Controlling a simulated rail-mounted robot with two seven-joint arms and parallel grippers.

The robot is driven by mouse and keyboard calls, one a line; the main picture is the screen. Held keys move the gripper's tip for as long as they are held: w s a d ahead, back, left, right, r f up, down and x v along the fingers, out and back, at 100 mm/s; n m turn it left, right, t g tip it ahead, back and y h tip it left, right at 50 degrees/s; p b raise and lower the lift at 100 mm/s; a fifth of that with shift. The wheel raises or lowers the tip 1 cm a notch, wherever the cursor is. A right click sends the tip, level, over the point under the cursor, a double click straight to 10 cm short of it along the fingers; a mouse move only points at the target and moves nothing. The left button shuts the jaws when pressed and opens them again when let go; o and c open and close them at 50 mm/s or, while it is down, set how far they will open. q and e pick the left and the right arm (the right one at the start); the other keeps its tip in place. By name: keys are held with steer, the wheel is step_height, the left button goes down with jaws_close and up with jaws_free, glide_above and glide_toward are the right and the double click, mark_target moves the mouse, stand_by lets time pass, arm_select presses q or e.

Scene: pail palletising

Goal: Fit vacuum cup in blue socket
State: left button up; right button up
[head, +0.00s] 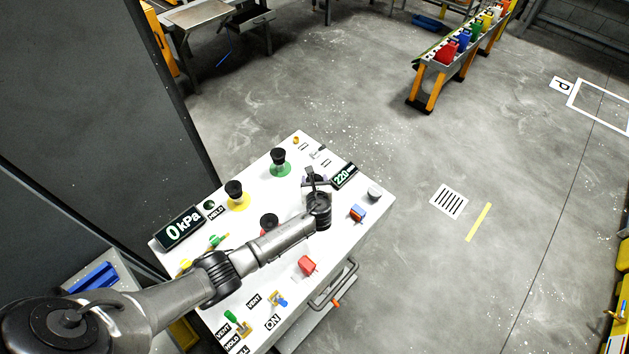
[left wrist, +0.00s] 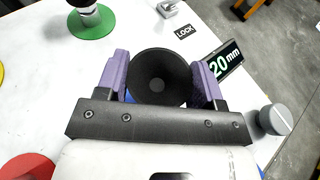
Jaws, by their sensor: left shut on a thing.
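My left gripper (head: 315,181) is over the far right part of the white panel (head: 240,270), beside the 220 mm display. In the left wrist view its purple fingers (left wrist: 160,82) are shut on a black vacuum cup (left wrist: 157,72), whose round mouth faces the camera. Small patches of blue show below the cup between the fingers. The blue socket is mostly hidden under the cup and gripper, so I cannot tell whether the cup is seated. My right gripper is not in view.
Other black cups stand on the green disc (head: 281,170), the yellow disc (head: 238,203) and the red disc (left wrist: 27,166). A 220 mm display (head: 344,176), a grey knob (head: 374,194) and a blue-red switch (head: 357,212) sit close to the gripper.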

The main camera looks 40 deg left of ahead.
arm_select(q)
steer(key=shift+f, duration=0.35)
steer(key=o, duration=1)
steer(key=shift+p+v, duration=0.7)
steer(key=shift+v, duration=6.2)
